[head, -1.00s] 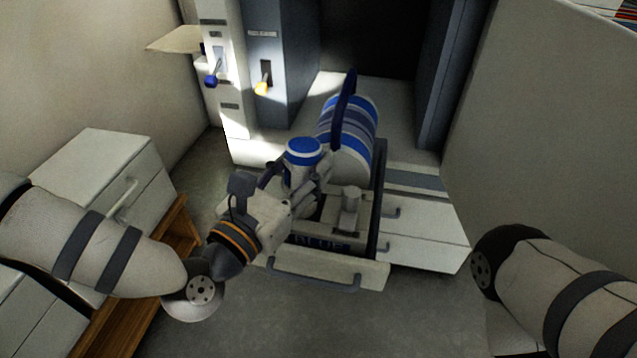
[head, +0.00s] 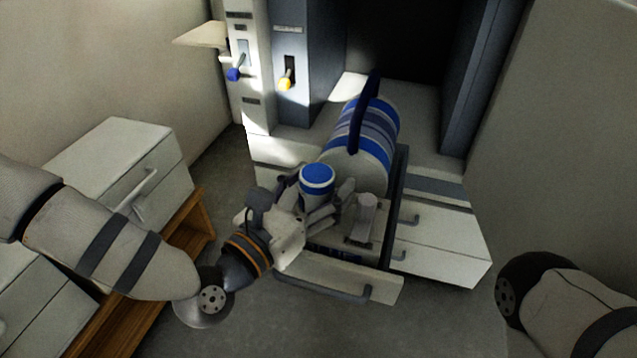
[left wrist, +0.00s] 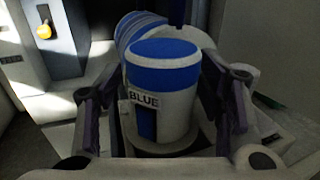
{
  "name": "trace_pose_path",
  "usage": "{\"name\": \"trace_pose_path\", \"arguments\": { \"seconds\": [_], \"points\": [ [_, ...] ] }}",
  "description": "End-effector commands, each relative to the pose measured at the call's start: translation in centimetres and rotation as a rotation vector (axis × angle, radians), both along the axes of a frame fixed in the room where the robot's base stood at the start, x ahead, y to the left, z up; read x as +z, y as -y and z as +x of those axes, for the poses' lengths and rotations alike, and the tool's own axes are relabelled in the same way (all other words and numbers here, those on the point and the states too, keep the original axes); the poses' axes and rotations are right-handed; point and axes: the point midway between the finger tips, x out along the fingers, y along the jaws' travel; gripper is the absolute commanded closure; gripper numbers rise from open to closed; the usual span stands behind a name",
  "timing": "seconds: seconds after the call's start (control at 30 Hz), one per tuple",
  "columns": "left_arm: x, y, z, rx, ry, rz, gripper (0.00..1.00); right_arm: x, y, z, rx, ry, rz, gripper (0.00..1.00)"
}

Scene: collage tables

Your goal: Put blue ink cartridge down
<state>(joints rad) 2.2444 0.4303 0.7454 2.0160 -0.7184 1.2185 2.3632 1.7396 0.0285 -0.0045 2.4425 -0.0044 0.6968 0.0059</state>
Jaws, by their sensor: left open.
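The blue ink cartridge (head: 317,188) is a small pale cylinder with a blue top band. In the left wrist view the cartridge (left wrist: 162,90) stands upright on a round pale base and shows a "BLUE" label. My left gripper (head: 322,203) is around it in the head view. In the left wrist view the open fingers of my left gripper (left wrist: 165,108) stand on either side, with gaps between them and the cartridge. The cartridge is over the pulled-out tray (head: 340,276); the fingers partly hide its lower part in the head view. My right gripper is out of view.
A large blue-striped cylinder (head: 362,140) lies close behind the cartridge. A grey upright piece (head: 362,215) stands to its right on the tray. Levers with blue (head: 234,74) and yellow (head: 285,83) knobs are at the back left. A drawer cabinet (head: 125,165) stands left.

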Motion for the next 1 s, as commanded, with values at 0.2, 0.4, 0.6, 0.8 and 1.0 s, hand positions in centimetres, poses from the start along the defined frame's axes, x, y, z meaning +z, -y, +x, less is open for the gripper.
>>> {"name": "trace_pose_path", "arguments": {
  "seconds": [0.2, 0.4, 0.6, 0.8, 1.0],
  "points": [
    [0.7, -1.7, -2.1, 0.003, -0.003, 0.000, 0.39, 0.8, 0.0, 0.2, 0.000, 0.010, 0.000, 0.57],
    [0.7, -4.7, -6.3, 0.003, -0.003, 0.000, 0.39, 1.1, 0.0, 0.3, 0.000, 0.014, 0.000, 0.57],
    [0.7, -6.7, -9.1, 0.001, 0.000, 0.000, 0.39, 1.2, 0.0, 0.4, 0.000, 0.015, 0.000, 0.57],
    [0.7, -7.1, -9.8, 0.000, 0.001, 0.000, 0.39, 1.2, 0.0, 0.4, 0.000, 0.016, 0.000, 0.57],
    [0.7, -7.1, -9.7, 0.000, 0.001, 0.000, 0.39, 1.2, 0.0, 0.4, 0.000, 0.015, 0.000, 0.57]
  ]
}}
